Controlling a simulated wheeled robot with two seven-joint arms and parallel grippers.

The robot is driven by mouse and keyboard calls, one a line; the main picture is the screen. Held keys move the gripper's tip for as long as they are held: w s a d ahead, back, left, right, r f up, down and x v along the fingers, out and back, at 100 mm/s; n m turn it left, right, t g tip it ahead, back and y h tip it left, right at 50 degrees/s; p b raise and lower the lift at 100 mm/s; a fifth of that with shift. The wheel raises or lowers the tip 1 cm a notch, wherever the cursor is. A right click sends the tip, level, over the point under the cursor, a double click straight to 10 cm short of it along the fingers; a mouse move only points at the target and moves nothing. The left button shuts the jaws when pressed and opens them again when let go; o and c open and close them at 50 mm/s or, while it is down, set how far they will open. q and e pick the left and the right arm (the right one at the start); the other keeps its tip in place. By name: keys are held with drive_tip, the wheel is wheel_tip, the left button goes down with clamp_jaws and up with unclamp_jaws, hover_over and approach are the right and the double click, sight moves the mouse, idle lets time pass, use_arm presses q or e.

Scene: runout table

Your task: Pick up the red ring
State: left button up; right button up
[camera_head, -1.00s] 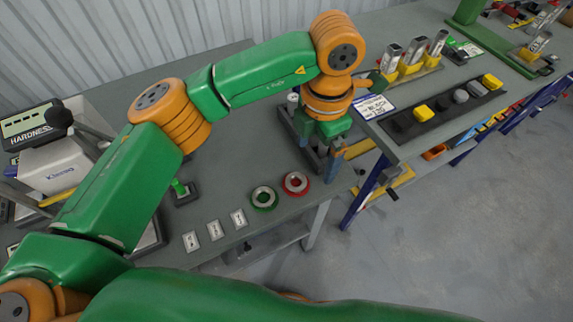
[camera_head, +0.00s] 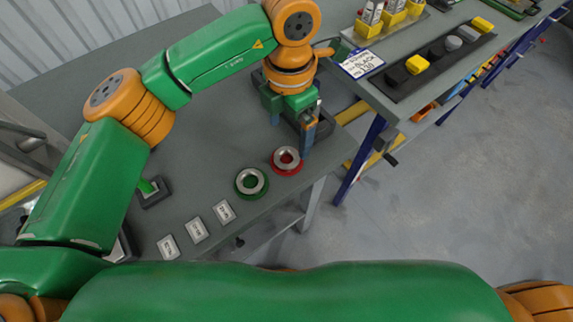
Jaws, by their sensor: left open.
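The red ring (camera_head: 286,171), a red base rim with a silver metal ring on top, lies flat near the front edge of the grey table. A similar green ring (camera_head: 251,193) lies just left of it. My left gripper (camera_head: 291,128) points down with its two fingers spread, just behind and above the red ring. Nothing shows between its fingers, and the ring looks clear of them. My right gripper is out of the picture.
Several small label plates (camera_head: 197,231) lie left of the rings. A second table with a black strip (camera_head: 398,87) and a white sign (camera_head: 361,64) stands to the right, past a gap.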

sight(288, 159)
use_arm(q)
drive_tip(key=shift+w+f+p, duration=0.1)
drive_tip(key=shift+f+p, duration=0.2)
drive_tip(key=shift+f, duration=0.25)
drive_tip(key=f+p, duration=0.2)
drive_tip(key=f, duration=0.1)
drive_tip(key=f+p, duration=0.1)
drive_tip(key=f, duration=0.1)
drive_tip(key=shift+s+f, duration=0.15)
drive_tip(key=shift+s, duration=0.1)
drive_tip(key=shift+w+f, duration=0.1)
drive_tip(key=shift+f, duration=0.35)
